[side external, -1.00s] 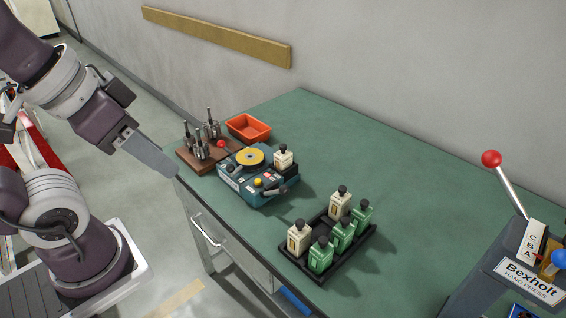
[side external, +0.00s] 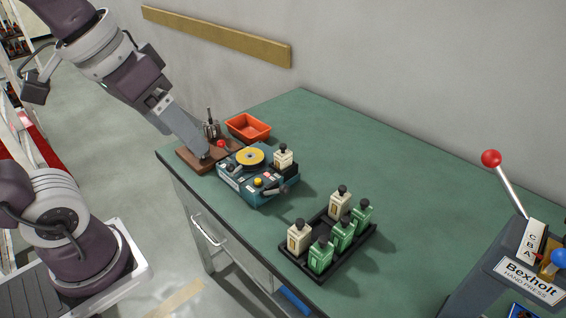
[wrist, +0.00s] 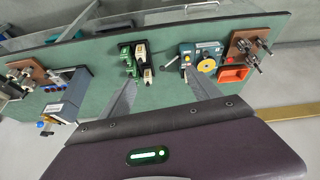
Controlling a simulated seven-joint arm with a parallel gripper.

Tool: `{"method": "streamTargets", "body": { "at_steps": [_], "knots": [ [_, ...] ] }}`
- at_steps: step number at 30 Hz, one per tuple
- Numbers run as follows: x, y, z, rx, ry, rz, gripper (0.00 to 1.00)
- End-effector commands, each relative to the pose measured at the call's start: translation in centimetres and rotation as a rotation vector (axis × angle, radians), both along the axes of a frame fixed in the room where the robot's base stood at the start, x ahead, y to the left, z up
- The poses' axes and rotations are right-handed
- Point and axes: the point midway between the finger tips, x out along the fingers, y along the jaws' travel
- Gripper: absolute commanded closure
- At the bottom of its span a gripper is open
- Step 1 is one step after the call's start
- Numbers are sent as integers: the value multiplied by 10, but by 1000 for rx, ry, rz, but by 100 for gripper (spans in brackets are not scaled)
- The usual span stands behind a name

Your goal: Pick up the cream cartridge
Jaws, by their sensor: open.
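Cream cartridges with black knobs stand in several places. One (side external: 298,239) is at the near left corner of a black tray (side external: 333,272), and another (side external: 340,204) is at its far side. A third (side external: 283,158) sits on the teal winding machine (side external: 255,196). In the wrist view two cream cartridges (wrist: 141,50) show in the tray beside green ones. My gripper (side external: 204,156) is open and empty, over the wooden board left of the machine, apart from every cartridge. Both fingers also show in the wrist view (wrist: 160,76). One finger hides some spindles on the board.
Several green cartridges (side external: 342,233) share the tray. A wooden board (side external: 187,157) with metal spindles and an orange bin (side external: 248,127) are beyond the machine. A hand press (side external: 500,270) with a red-knobbed lever stands at right. The green table (side external: 400,170) is clear between tray and wall.

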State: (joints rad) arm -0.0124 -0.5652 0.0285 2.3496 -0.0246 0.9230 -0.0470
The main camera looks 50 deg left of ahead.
Motion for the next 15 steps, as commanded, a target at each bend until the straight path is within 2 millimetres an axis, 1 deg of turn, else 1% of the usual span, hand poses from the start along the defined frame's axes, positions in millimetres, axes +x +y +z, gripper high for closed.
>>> {"method": "streamTargets", "body": {
  "at_steps": [1, 2, 3, 5, 6, 7, 8, 9, 11, 12, 15],
  "knots": [
    [32, 5, 7, -33, 45, 55, 28],
    [53, 9, 10, -54, 70, 94, 28],
    [82, 14, 11, -79, 106, 148, 28],
    [126, 26, 4, -110, 154, 231, 28],
    [154, 35, -5, -126, 188, 285, 28],
    [175, 42, -14, -135, 211, 327, 28],
    [195, 49, -25, -143, 235, 366, 28],
    [221, 59, -43, -148, 266, 419, 28],
    [254, 74, -74, -153, 308, 493, 28],
    [272, 83, -97, -152, 334, 534, 28],
    [303, 101, -148, -144, 384, 615, 28]
  ]
}}
